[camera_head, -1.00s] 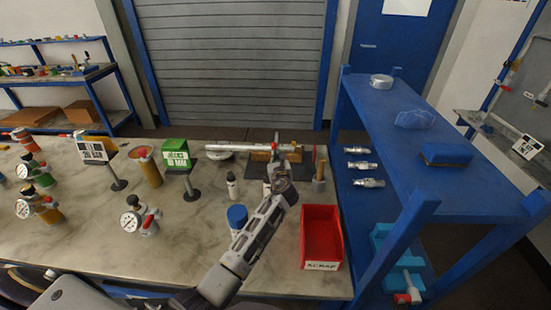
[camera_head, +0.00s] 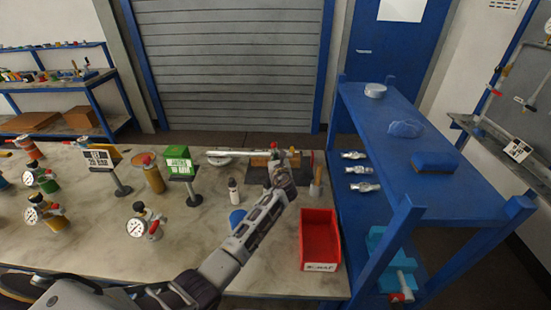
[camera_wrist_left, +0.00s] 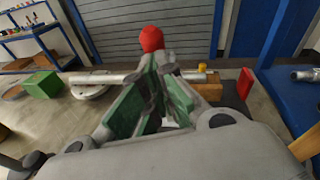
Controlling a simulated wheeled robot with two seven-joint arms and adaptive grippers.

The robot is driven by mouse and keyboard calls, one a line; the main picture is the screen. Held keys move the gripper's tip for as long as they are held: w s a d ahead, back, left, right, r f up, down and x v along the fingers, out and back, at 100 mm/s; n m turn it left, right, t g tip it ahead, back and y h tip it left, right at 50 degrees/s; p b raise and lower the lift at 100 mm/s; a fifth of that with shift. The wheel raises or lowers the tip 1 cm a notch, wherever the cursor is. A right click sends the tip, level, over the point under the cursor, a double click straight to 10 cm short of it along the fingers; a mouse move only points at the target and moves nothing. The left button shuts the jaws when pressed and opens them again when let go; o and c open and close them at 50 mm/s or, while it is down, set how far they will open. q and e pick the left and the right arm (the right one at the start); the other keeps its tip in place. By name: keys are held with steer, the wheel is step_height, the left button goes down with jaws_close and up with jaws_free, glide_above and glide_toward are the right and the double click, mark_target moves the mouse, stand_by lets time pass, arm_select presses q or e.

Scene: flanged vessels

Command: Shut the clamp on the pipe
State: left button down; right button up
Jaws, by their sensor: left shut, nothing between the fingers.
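The silver pipe (camera_head: 232,154) lies level at the back of the bench, over a dark mat. It also crosses the left wrist view (camera_wrist_left: 100,78). My left gripper (camera_head: 279,168) is at the pipe's right part, its fingers shut and empty. In the left wrist view its green-padded fingers (camera_wrist_left: 160,75) converge in front of the pipe. A red-tipped part (camera_wrist_left: 151,38), seemingly the clamp's handle, stands up just beyond the fingertips. The clamp's body is mostly hidden behind the fingers, so I cannot tell its state or whether they touch it. My right gripper is not in view.
A red bin (camera_head: 318,240) stands at the bench's right end. A white bottle (camera_head: 233,190), a blue-capped container (camera_head: 237,217) and a green block (camera_head: 177,161) stand left of my arm. A blue shelf (camera_head: 385,110) borders the bench on the right.

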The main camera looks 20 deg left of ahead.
arm_select(q)
steer(key=shift+w+a+r+p, duration=0.2)
steer(key=shift+w+r+p, duration=0.3)
steer(key=shift+w, duration=0.15)
steer(key=shift+w+a+r+p, duration=0.2)
steer(key=shift+w+r+p, duration=0.25)
steer(key=shift+w, duration=0.2)
steer(key=shift+s, duration=0.1)
